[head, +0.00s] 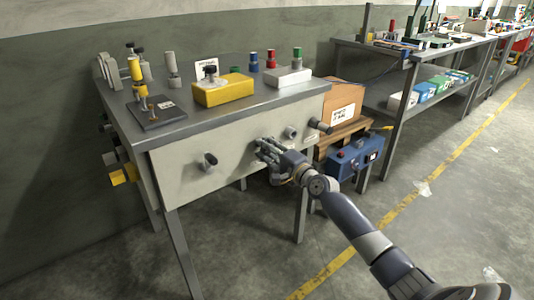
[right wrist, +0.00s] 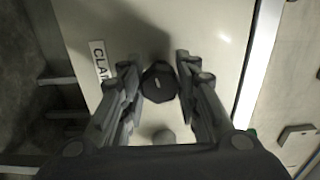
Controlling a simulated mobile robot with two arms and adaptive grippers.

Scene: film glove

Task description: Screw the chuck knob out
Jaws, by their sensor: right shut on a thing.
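A dark faceted knob (right wrist: 159,83) sits on the pale front panel, between the fingers of my right gripper (right wrist: 158,86) in the right wrist view. The fingers are closed in on its two sides. In the head view my right gripper (head: 264,149) is at the middle of the bench's front panel (head: 180,185) and hides the knob it holds. A label beginning "CLA" (right wrist: 100,60) is beside the knob; I cannot tell whether this is the chuck knob. My left gripper is not in view.
Another dark knob (head: 210,160) is left on the panel, and a grey round fitting (head: 291,132) is right of the gripper. A yellow block (head: 224,91) and several fixtures stand on the bench top.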

